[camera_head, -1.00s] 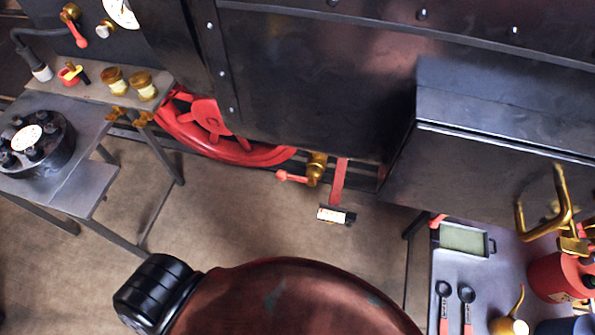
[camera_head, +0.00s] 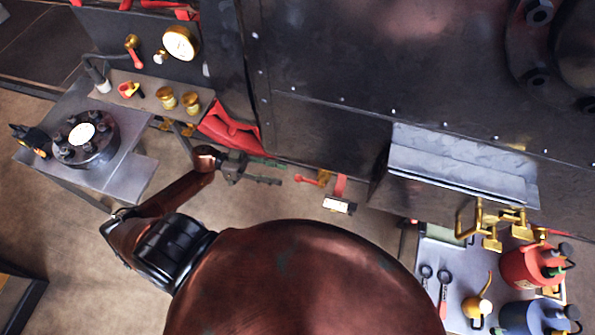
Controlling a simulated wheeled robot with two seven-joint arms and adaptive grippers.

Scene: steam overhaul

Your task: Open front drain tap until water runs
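A brass tap (camera_head: 324,178) with a red lever (camera_head: 306,180) pointing left sits low under the dark boiler casing. A red strip and a small white label (camera_head: 337,205) are just right of it; the label's writing is too small to read. I see no water at the tap. My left gripper (camera_head: 281,173) is just left of the lever tip, its two fingers apart and pointing right towards it. It looks open and empty, with a small gap to the lever in the picture. My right gripper is not in view.
A steel bench (camera_head: 135,172) with a black round fitting (camera_head: 88,145) stands left. At right, a table holds spanners (camera_head: 443,285), a red can (camera_head: 530,268) and a blue can (camera_head: 535,318). Brown floor lies clear between.

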